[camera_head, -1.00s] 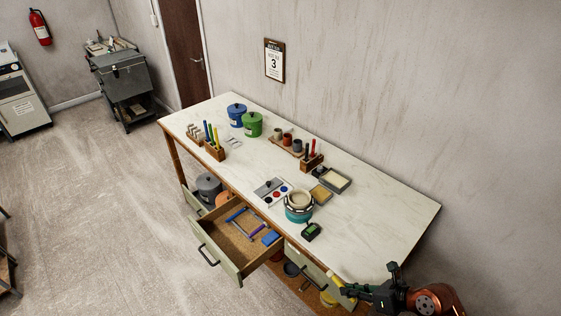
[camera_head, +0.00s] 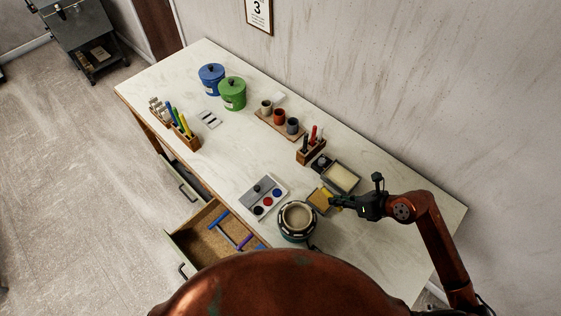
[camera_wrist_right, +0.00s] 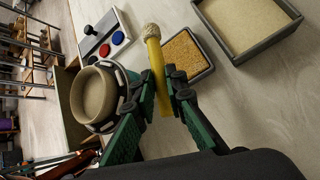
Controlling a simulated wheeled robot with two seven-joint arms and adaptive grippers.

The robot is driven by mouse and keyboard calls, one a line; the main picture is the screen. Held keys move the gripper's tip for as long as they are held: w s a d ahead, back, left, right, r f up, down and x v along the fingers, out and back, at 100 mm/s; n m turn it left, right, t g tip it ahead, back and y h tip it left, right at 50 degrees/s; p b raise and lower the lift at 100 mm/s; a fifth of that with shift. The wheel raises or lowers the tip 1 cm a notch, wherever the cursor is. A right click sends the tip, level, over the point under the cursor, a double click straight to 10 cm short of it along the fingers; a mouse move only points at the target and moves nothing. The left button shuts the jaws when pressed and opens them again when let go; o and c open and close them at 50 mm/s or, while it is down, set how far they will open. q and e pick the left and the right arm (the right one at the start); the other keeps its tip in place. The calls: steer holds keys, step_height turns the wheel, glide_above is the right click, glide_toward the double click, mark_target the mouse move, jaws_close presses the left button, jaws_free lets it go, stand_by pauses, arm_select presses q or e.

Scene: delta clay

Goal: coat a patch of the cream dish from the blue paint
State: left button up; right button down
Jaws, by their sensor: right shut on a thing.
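The cream dish (camera_head: 297,215) is a round bowl clamped in a teal and dark ring holder (camera_head: 284,233) on the table; in the wrist view the dish (camera_wrist_right: 94,96) is left of my gripper. The paint palette (camera_head: 265,180) has blue paint (camera_head: 276,190), red and dark wells; the blue paint (camera_wrist_right: 120,38) also shows in the wrist view. My right gripper (camera_head: 337,201) is shut on a yellow-handled dabber (camera_wrist_right: 157,75) with a pale, rough tip (camera_wrist_right: 152,31). The tip appears beside the palette and sponge tray in the wrist view; its height is unclear. My left gripper is out of view.
A tan sponge tray (camera_head: 318,203) and a grey-rimmed shallow box (camera_head: 342,177) are close to my right gripper. A tool block (camera_head: 311,151) and a rack of small pots (camera_head: 279,122) stand behind. The front drawer (camera_head: 205,245) is open. The table's right end is clear.

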arm_select(q)
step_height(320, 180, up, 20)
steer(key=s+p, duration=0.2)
steer(key=p, duration=1.8)
arm_select(e)
steer(key=w+a+r+m+g+y, duration=0.1)
steer(key=w+a+r+m, duration=0.2)
steer(key=a+m, duration=0.75)
steer(key=w+a+r+m+y, duration=0.1)
steer(key=w+a+r+m, duration=0.15)
steer(key=a+m, duration=0.8)
arm_select(q)
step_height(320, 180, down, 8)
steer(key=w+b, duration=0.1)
steer(key=b, duration=0.7)
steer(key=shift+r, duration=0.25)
arm_select(e)
steer(key=shift+m, duration=0.9)
steer(key=f, duration=0.1)
steer(key=d+f, duration=0.1)
steer(key=f, duration=0.3)
steer(key=shift+s+d+f, duration=0.1)
steer(key=shift+d, duration=0.25)
arm_select(q)
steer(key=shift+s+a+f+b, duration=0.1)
steer(key=shift+b, duration=0.2)
arm_select(e)
steer(key=shift+f, duration=0.45)
